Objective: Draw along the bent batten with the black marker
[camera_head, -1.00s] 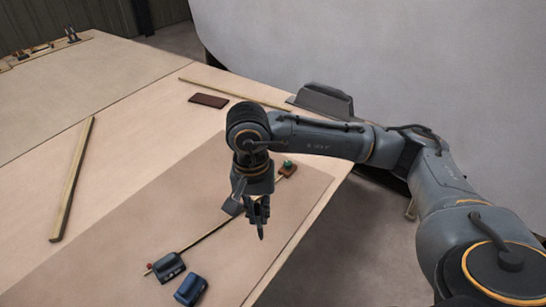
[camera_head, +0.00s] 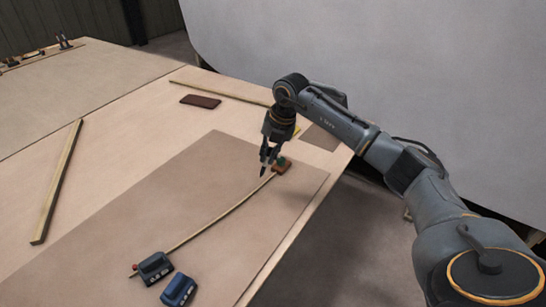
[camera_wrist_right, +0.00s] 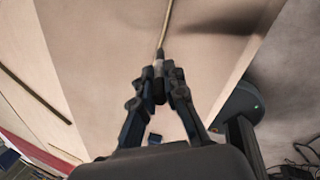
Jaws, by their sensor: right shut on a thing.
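The bent batten (camera_head: 215,218) is a thin, gently curved pale strip on a brown sheet (camera_head: 120,225). My right gripper (camera_head: 268,153) is shut on the black marker (camera_head: 263,171), which points down beside the far end of the batten. In the wrist view the marker (camera_wrist_right: 160,56) meets the batten's line (camera_wrist_right: 167,25); I cannot tell whether it touches the sheet. No drawn line is distinguishable. My left gripper is out of view.
A second blue block (camera_head: 179,290) sits near the batten's near end. A wooden strip (camera_head: 58,180) lies at left, another (camera_head: 225,93) along the back edge, with a dark red slab (camera_head: 201,101) nearby. The table's right edge is close to the brown block.

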